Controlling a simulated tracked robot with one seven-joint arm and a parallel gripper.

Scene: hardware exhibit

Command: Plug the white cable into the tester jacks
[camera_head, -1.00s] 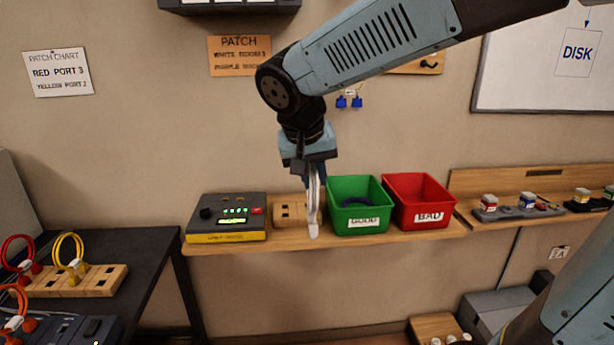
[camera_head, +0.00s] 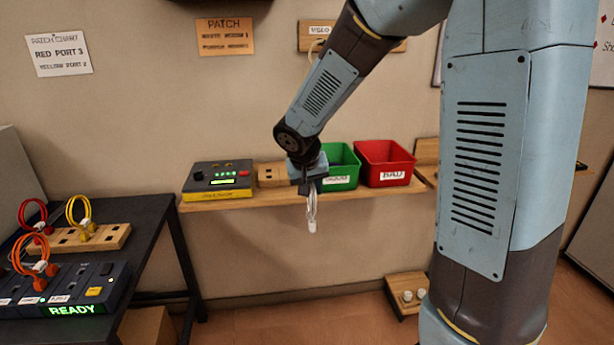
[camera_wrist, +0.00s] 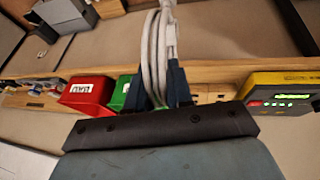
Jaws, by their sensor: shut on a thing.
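The white cable (camera_head: 311,208) hangs as a coiled bundle from my gripper (camera_head: 310,186), with a white plug end at the bottom. In the wrist view my gripper (camera_wrist: 160,88) is shut on the white cable (camera_wrist: 152,45), whose strands run up between the dark fingers. The tester (camera_head: 217,179) is a dark box with a yellow front, a lit green display and a red button, on the wall shelf left of my gripper. It also shows in the wrist view (camera_wrist: 283,97) at the right. Its jacks are too small to make out. The cable hangs apart from the tester.
A wooden block with slots (camera_head: 271,174) sits beside the tester. A green GOOD bin (camera_head: 343,168) and a red BAD bin (camera_head: 385,163) stand on the shelf (camera_head: 245,201). The dark table (camera_head: 150,240) at left bears a rack with red and yellow cables and a panel reading READY (camera_head: 72,309).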

